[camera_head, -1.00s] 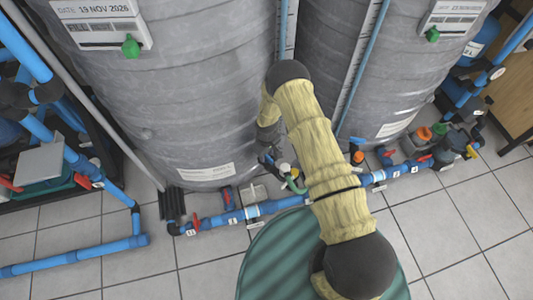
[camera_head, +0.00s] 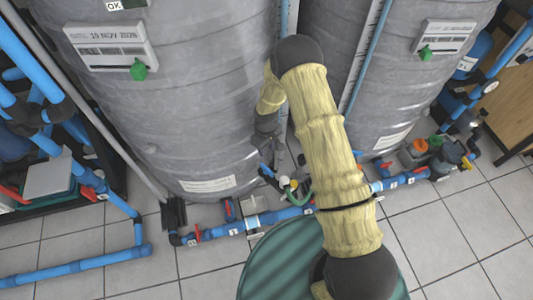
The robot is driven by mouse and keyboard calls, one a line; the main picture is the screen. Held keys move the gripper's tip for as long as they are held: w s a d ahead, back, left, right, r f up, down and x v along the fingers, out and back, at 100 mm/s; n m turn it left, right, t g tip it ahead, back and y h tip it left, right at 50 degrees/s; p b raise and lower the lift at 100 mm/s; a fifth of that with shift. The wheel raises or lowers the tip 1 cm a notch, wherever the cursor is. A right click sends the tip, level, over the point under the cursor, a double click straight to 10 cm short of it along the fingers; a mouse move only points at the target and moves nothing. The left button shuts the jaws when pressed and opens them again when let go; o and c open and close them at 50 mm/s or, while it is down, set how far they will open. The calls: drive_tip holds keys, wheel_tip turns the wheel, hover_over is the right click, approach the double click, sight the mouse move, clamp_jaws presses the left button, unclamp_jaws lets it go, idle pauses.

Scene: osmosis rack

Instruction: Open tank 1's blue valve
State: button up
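Two large grey ribbed tanks stand side by side, a left tank (camera_head: 190,110) and a right tank (camera_head: 410,70); I cannot read which is tank 1. Another small blue handle (camera_head: 266,171) shows between the tanks, beside a round pale part. My gripper (camera_head: 284,170) hangs down from my yellow-sleeved arm between the tanks, close to this second handle. Its fingers are small and partly hidden, so I cannot tell touching or opening.
A blue pipe (camera_head: 260,218) with a red valve handle (camera_head: 197,233) runs along the floor before the tanks. More blue piping (camera_head: 80,265) lies at left. Tiled floor (camera_head: 470,235) is clear at right.

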wheel_tip(320, 180, up, 3)
idle(0.7)
drive_tip(key=s+d+r+m+t, duration=0.15)
drive_tip(key=d+r, duration=0.25)
drive_tip(key=r, duration=0.5)
drive_tip(key=s+d+r+m, duration=0.3)
drive_tip(key=d+r, duration=0.2)
drive_tip(key=r, duration=0.4)
drive_tip(key=s+d+r+m+t, duration=0.1)
drive_tip(key=s+d+r+m, duration=0.45)
drive_tip(key=s+r, duration=0.7)
wheel_tip(320, 180, up, 26)
drive_tip(key=s+d+n+p, duration=0.1)
drive_tip(key=p, duration=2.7)
drive_tip(key=shift+s+r+p, duration=0.15)
drive_tip(key=shift+s+p, duration=0.15)
drive_tip(key=shift+s, duration=0.1)
